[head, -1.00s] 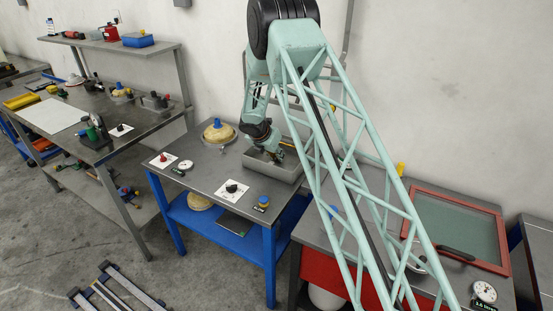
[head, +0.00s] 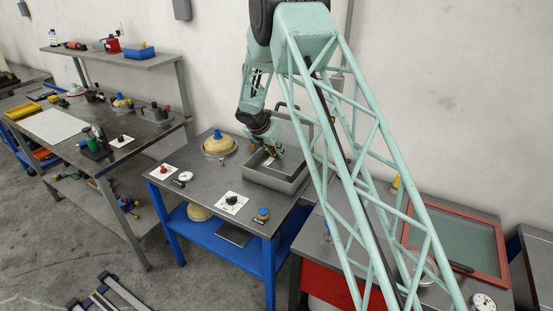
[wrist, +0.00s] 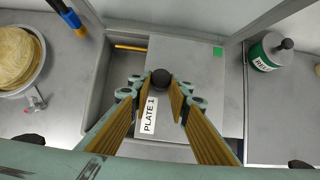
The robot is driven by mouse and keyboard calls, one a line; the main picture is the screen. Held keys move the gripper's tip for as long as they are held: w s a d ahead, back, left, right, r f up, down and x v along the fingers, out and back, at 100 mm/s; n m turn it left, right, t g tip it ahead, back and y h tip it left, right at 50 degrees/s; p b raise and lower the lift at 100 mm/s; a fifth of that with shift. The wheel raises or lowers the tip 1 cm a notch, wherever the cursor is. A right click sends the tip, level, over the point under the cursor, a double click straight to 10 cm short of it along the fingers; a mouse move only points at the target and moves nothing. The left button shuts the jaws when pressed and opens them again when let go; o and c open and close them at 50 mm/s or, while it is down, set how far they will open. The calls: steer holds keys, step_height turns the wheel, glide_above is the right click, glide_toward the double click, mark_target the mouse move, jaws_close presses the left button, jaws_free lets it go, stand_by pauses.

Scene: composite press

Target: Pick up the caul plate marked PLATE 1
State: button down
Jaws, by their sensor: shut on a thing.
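The caul plate marked PLATE 1 (wrist: 205,85) is a flat grey square with a white label (wrist: 149,115), a green corner mark (wrist: 217,51) and a black knob (wrist: 161,78). My gripper (wrist: 160,92) is shut on the knob, its tan-padded fingers on either side of it. In the head view my gripper (head: 272,153) is at the grey open box (head: 262,178) on the blue-legged bench. The plate is over or inside this box; I cannot tell whether it touches the floor of the box.
A raised grey panel with a handle (head: 290,128) stands behind the box. In the wrist view a green canister (wrist: 268,52) stands right of the box.

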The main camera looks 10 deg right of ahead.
steer(key=shift+a+r, duration=0.1)
steer(key=shift+r, duration=0.8)
steer(key=s+a+b, duration=0.1)
steer(key=s+a, duration=1.1)
steer(key=s, duration=0.2)
steer(key=shift+s+a, duration=0.3)
steer(key=shift+s, duration=0.1)
